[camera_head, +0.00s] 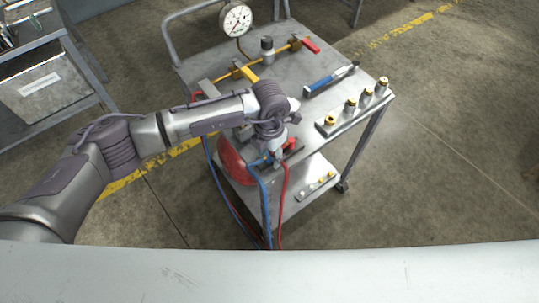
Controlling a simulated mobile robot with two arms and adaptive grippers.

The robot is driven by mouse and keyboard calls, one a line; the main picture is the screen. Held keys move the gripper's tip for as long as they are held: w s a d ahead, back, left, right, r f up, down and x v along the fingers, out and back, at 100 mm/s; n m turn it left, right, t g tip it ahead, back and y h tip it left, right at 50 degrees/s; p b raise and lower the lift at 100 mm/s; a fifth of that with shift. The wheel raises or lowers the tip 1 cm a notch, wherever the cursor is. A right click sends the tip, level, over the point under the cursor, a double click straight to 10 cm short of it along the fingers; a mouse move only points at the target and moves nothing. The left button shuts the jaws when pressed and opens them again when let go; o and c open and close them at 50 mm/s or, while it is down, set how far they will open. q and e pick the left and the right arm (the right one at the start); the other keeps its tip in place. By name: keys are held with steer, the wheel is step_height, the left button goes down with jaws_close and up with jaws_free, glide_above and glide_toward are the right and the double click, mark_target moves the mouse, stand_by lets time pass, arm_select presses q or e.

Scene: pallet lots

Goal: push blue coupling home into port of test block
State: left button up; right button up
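My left arm reaches in from the left over a grey metal cart, and its gripper (277,158) points down at the cart's near edge. The blue coupling (262,161) shows as a small blue piece right beside the fingers, with a blue hose (254,178) hanging below. Whether the fingers are closed around it is too small to tell. The test block and its port are mostly hidden behind my wrist, and I cannot tell whether the coupling touches the port. A red hose (284,185) hangs just to the right. My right gripper is out of view.
The cart top (290,85) carries a pressure gauge (235,18), a brass pipe with a red-handled valve (310,45), a blue tool (331,79) and a rail of brass fittings (350,106). A grey bin (45,88) stands at left. Floor at right is clear.

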arm_select(q)
jaws_close()
steer(key=shift+r, duration=0.5)
steer(key=r, duration=0.1)
steer(key=r+b, duration=0.1)
steer(key=d+r+b, duration=0.1)
steer(key=shift+w+d+r, duration=0.1)
steer(key=shift+w+r, duration=0.15)
steer(key=shift+w, duration=0.1)
steer(key=w+d+r+b, duration=0.3)
steer(key=w+d+r, duration=0.2)
steer(key=d, duration=0.4)
steer(key=shift+r+b, duration=0.4)
steer(key=shift+r, duration=0.35)
